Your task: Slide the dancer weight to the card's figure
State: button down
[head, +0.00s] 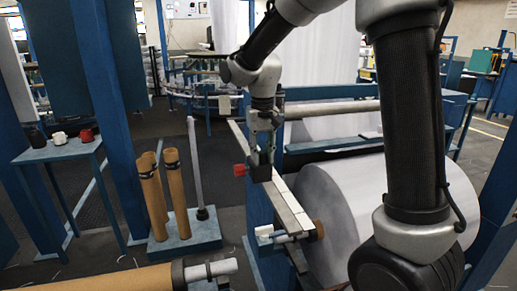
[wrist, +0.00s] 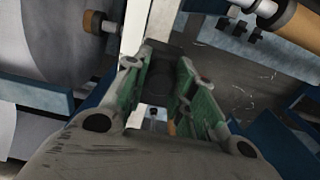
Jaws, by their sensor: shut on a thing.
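My gripper (head: 262,149) points down at the near end of the arm, left of the big white roll. It is shut on a dark block, the dancer weight (head: 261,172), which sits on a pale flat bar (head: 288,208). A red knob (head: 240,170) sticks out on the block's left side. In the wrist view the green-sided fingers of my gripper (wrist: 163,65) stand on both sides of the dark weight (wrist: 161,76). The pale bar (wrist: 136,22) runs on beyond it. Marks on the bar are too small to read. I cannot make out a card with a figure.
The white fabric roll (head: 345,215) lies close right of the bar, in a blue frame. Brown tubes (head: 176,195) stand on a blue base at left. A small blue table (head: 57,152) holds several small items. A brown roll (head: 120,279) lies at front left.

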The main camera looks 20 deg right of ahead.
jog(key=c, duration=1.1)
grip_release()
jog(key=shift+c, duration=0.2)
notch_tip(320, 180, up, 12)
